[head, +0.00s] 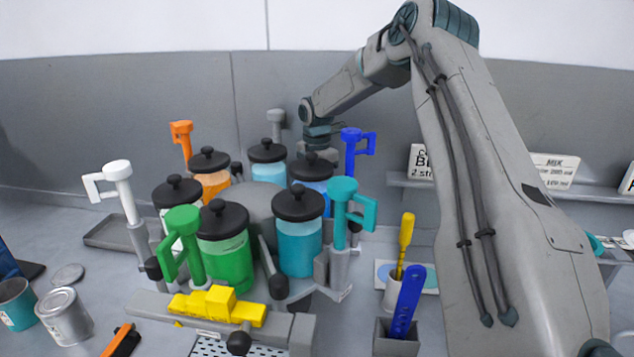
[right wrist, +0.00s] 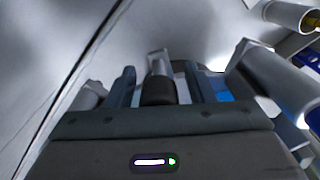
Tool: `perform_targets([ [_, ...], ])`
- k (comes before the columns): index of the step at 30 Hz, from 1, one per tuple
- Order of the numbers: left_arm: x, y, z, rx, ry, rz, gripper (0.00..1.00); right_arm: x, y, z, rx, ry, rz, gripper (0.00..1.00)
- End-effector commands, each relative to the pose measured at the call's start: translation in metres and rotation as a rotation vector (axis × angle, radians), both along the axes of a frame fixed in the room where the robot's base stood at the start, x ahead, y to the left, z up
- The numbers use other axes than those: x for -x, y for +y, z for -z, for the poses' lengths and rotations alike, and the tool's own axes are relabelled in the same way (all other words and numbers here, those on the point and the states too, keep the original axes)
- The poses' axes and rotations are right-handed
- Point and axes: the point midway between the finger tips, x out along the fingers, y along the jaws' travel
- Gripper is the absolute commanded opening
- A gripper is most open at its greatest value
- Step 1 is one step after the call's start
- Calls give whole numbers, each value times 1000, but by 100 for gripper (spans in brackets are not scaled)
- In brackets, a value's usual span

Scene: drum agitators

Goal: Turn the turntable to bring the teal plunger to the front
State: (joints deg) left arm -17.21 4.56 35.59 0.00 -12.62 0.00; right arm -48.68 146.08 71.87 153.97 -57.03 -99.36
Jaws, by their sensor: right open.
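The teal plunger (head: 343,212) stands upright at the front right of the turntable (head: 250,203), beside the teal drum (head: 299,245). The green plunger (head: 183,240) and green drum (head: 226,258) are at the front left. Orange (head: 182,140), white (head: 119,185), blue (head: 352,150) and grey (head: 277,122) plungers stand around the rest. My right gripper (head: 318,155) reaches down at the back right, its fingertips hidden behind the blue drum's black lid. In the right wrist view its open fingers (right wrist: 158,88) are on either side of a black knob (right wrist: 158,90); contact cannot be told. My left gripper is out of view.
A yellow block fixture (head: 218,305) sits on the front grey bar. Holders with a yellow tool (head: 404,245) and a blue tool (head: 407,302) stand at the right. Cans (head: 66,316) stand at the left. Black-knobbed handles (head: 273,275) stick out from the turntable between the drums.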

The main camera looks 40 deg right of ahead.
Motion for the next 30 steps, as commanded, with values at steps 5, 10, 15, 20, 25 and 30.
perform_targets([
  [5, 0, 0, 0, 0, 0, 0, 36, 0, 0, 0, 0, 0, 0, 39],
  [10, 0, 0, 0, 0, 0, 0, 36, 0, 0, 0, 0, 0, 0, 5],
  [15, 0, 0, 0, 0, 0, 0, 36, 0, 0, 0, 0, 0, 1, 0],
  [20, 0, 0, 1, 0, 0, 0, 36, 2, -1, 0, 0, 0, 11, 0],
  [25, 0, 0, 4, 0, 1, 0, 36, 10, -2, 0, -2, 1, 45, 0],
  [30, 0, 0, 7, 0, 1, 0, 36, 24, -2, 0, -2, 1, 107, 0],
])
